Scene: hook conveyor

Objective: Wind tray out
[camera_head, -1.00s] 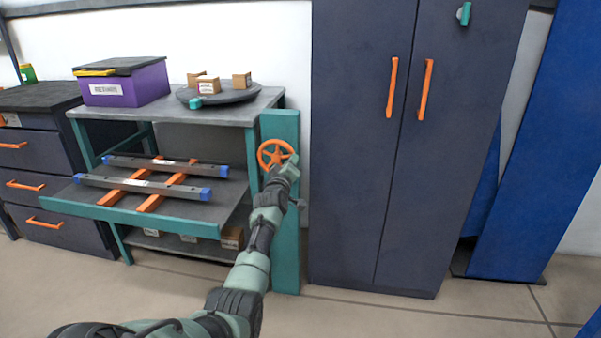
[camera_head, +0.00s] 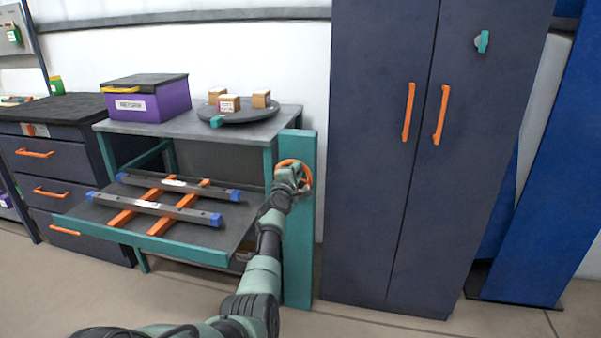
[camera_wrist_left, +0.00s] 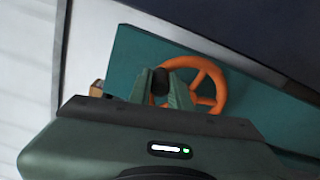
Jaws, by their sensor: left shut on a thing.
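The orange handwheel (camera_head: 304,168) sits on the teal post (camera_head: 300,240) at the right of the workbench. My left gripper (camera_head: 292,172) is at the wheel and hides much of it in the head view. In the left wrist view, my left gripper (camera_wrist_left: 160,92) is shut at the left part of the orange wheel (camera_wrist_left: 215,80). The grey tray (camera_head: 195,235) with a teal front edge stands out from the bench under its top. Two dark bars with blue ends (camera_head: 165,208) lie on orange cross pieces (camera_head: 128,215) on the tray. My right gripper is not in view.
A purple box (camera_head: 150,103) and a round dark turntable (camera_head: 240,115) with small cartons stand on the bench top. A dark cabinet (camera_head: 375,200) with orange handles stands close right of the post. Drawers (camera_head: 50,170) are at the left. The floor in front is open.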

